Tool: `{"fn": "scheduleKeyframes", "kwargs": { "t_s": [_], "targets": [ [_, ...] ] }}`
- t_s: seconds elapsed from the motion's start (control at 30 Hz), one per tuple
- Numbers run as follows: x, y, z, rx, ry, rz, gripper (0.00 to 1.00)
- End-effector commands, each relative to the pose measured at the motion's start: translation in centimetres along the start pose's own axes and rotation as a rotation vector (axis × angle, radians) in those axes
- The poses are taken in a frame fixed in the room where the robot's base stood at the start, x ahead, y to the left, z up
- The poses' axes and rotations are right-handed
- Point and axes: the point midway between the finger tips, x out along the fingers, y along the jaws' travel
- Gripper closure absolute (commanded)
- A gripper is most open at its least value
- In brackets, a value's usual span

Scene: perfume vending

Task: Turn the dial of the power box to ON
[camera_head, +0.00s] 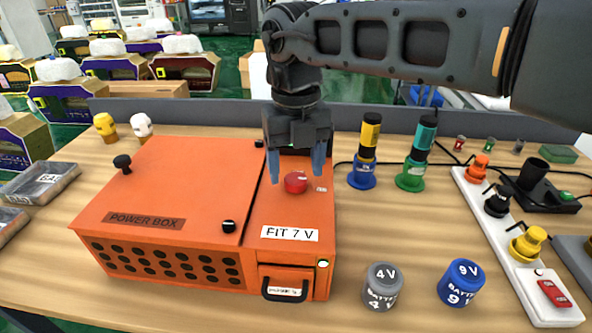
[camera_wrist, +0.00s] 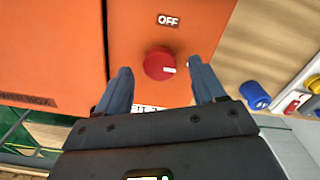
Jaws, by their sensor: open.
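The orange power box (camera_head: 165,190) stands on the table at left and centre. Its red round dial (camera_head: 296,183) is on the top of the right section; it also shows in the wrist view (camera_wrist: 158,62). The dial's white mark points right in the wrist view. An "OFF" label (camera_wrist: 168,20) sits above the dial there, and a small pale mark lies to its right, partly behind a finger. My gripper (camera_head: 297,172) is open and points down, one finger on each side of the dial. I cannot tell whether the fingers touch it.
Blue-based (camera_head: 362,178) and green-based (camera_head: 410,178) cylinders stand behind. A white strip (camera_head: 497,230) holds coloured plugs.

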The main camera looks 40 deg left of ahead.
Motion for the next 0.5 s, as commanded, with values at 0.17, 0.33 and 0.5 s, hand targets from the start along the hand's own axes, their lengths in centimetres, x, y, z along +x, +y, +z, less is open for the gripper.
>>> {"fn": "scheduleKeyframes", "kwargs": {
  "t_s": [0.17, 0.33, 0.5],
  "targets": [
    [-3.0, -0.1, 0.1, 0.000, -0.004, -0.002, 0.31],
    [-5.3, -0.1, 0.1, 0.001, -0.003, -0.002, 0.31],
    [-6.2, 0.0, 0.0, 0.001, -0.002, 0.000, 0.31]
  ]
}}
